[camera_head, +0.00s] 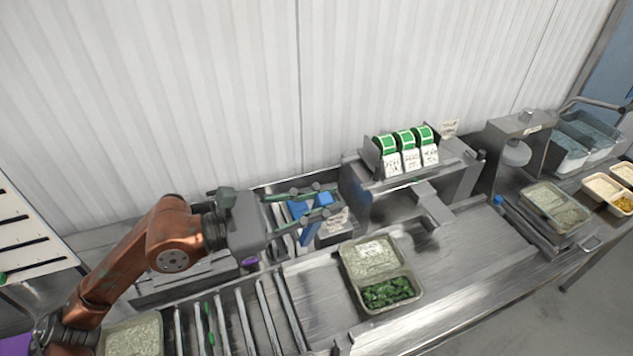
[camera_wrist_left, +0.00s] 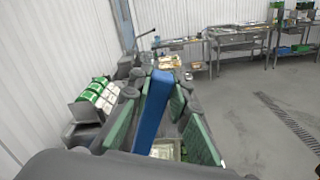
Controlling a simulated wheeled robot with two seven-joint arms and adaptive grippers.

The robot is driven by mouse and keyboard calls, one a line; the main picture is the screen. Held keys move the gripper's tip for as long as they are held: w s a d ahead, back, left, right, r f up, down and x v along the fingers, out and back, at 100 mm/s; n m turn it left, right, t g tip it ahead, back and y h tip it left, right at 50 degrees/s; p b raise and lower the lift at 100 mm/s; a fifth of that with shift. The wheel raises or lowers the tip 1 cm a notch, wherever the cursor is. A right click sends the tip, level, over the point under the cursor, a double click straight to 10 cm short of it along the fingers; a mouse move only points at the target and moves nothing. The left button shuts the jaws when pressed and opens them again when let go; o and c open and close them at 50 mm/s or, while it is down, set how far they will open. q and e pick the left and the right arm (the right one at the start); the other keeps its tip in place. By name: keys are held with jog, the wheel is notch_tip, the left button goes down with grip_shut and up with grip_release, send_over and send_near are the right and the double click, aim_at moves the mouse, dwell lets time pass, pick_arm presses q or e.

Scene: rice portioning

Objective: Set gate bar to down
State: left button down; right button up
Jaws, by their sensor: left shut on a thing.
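The blue gate bar (camera_head: 308,233) stands up at a tilt beside the left end of the labelling machine, at the back edge of the conveyor. My left gripper (camera_head: 316,202) comes in from the left and is shut on the bar. In the left wrist view the bar (camera_wrist_left: 152,112) runs between the green finger pads of the gripper (camera_wrist_left: 166,98). The fingers hide part of the bar and its mount in the head view. My right gripper is not in view.
A two-part tray (camera_head: 372,262) with rice and green vegetables sits on the steel deck, right of the rollers (camera_head: 243,318). The labeller (camera_head: 405,170) with green label rolls stands behind. Another rice tray (camera_head: 553,207) is at the right, and the deck between is clear.

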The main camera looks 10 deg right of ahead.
pick_arm(q)
jog(key=shift+s+d+f, duration=0.1)
jog(key=shift+s+f, duration=0.2)
jog(key=shift+s, duration=0.1)
jog(key=c, duration=1.8)
grip_release()
jog(key=shift+o, duration=0.2)
jog(key=s+a, duration=0.2)
jog(key=a, duration=1)
jog(key=shift+s, duration=0.15)
jog(key=shift+d, duration=0.1)
